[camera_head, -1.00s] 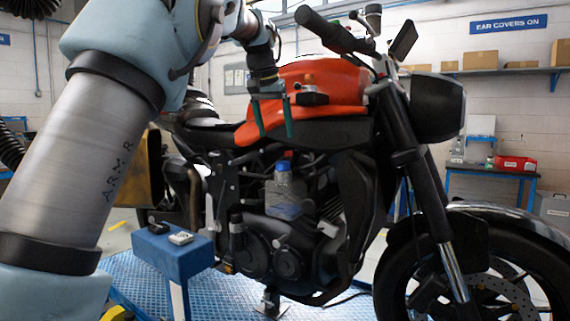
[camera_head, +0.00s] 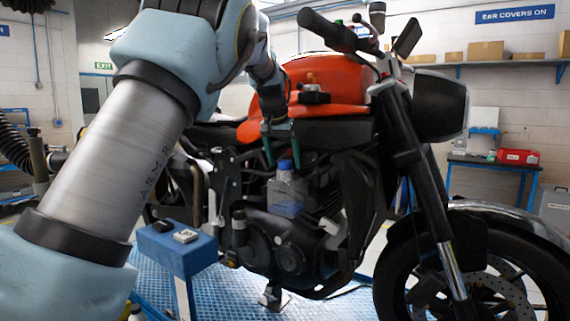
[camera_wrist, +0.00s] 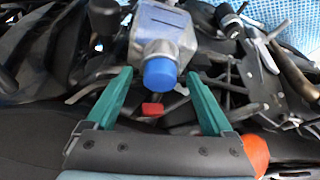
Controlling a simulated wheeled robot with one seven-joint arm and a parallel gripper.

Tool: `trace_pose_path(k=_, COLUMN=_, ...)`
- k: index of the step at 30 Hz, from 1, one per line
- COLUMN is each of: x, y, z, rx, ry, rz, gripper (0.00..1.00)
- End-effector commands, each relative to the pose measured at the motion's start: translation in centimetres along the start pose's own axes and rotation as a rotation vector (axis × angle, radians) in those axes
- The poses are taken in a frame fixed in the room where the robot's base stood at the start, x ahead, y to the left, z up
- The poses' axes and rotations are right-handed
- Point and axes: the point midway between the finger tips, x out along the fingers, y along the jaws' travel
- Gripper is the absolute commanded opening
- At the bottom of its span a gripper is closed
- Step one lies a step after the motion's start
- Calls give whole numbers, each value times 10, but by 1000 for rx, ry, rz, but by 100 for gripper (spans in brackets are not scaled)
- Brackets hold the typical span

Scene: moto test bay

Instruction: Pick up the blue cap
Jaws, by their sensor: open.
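The blue cap (camera_head: 284,165) sits on top of a clear bottle (camera_head: 285,194) with bluish liquid, which stands upright against the motorcycle's engine. The cap also shows in the wrist view (camera_wrist: 160,73), with the bottle (camera_wrist: 163,32) behind it. My gripper (camera_head: 282,152) is open and empty, just above the cap in the head view. In the wrist view my gripper (camera_wrist: 158,85) has its green fingers spread to the left and right of the cap, without visible contact.
The motorcycle's orange tank (camera_head: 330,84) is just above and behind my gripper. A blue stand (camera_head: 176,251) with small items is at lower left. The front wheel (camera_head: 490,275) is at right. A red box (camera_head: 518,157) lies on a far bench.

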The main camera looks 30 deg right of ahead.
Motion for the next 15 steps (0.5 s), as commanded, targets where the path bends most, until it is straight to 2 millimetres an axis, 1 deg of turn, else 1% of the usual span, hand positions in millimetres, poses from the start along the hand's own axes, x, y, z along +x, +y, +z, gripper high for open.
trace_pose_path(k=2, x=0, y=0, z=0, rx=0, ry=0, rz=0, gripper=86)
trace_pose_path(k=15, x=0, y=0, z=0, rx=0, ry=0, rz=0, gripper=37)
